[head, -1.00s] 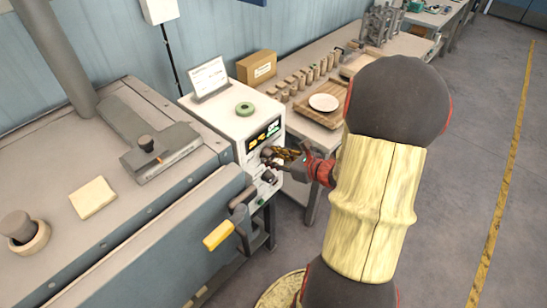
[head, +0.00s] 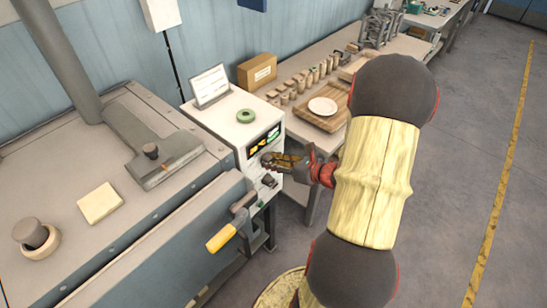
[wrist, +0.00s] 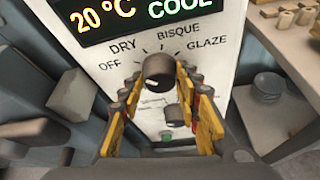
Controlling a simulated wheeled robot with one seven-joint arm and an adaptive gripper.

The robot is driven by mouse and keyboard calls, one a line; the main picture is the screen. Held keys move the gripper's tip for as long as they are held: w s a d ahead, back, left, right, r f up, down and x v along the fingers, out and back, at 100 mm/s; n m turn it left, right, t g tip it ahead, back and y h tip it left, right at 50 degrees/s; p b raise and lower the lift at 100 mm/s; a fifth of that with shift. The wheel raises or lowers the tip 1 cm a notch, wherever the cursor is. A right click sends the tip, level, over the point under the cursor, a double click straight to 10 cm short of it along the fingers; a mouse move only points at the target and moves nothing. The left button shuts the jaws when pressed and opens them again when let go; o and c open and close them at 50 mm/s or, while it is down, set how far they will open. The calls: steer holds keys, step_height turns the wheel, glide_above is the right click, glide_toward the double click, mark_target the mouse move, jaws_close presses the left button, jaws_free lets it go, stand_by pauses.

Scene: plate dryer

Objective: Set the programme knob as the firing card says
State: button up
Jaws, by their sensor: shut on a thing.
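The programme knob (wrist: 159,72) is a dark round knob on the white control box, below the labels OFF, DRY, BISQUE and GLAZE. My gripper (wrist: 158,82) is shut on it, with yellow-padded fingers on its left and right sides. Where its pointer aims I cannot tell. The display (wrist: 140,15) above reads 20 °C and COOL.
A second, smaller dark knob (wrist: 178,115) and a green button (wrist: 166,136) sit below the programme knob. A yellow-handled lever (head: 222,238) is on the kiln's front at left. A table with a plate (head: 322,106) stands behind right. A green ring (head: 245,116) lies atop the box.

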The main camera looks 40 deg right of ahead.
steer(key=m+y+p, duration=0.1)
steer(key=m+p, duration=0.1)
steer(key=p, duration=0.2)
steer(key=shift+d+r+m+y+p, duration=0.1)
steer(key=shift+r+m+y+p, duration=0.05)
steer(key=shift+m+y+p, duration=0.2)
steer(key=m+y+p, duration=0.1)
steer(key=m+p, duration=0.1)
steer(key=p, duration=0.1)
steer(key=shift+m+t+y+p, duration=0.25)
steer(key=shift+t+p, duration=0.05)
steer(key=shift+p, duration=0.05)
steer(key=m+y+p, duration=0.1)
steer(key=m, duration=0.1)
steer(key=m+t+y+p, duration=0.1)
steer(key=m+p, duration=0.1)
steer(key=shift+d+f, duration=0.15)
steer(key=shift+f, duration=0.25)
steer(key=shift+m, duration=0.4)
steer(key=o, duration=1.1)
steer(key=shift+s, duration=0.1)
steer(key=f+v, duration=0.1)
steer(key=v, duration=1)
steer(key=shift+s+d+r, duration=0.25)
steer(key=shift+s+r, duration=0.05)
steer(key=shift+s, duration=0.05)
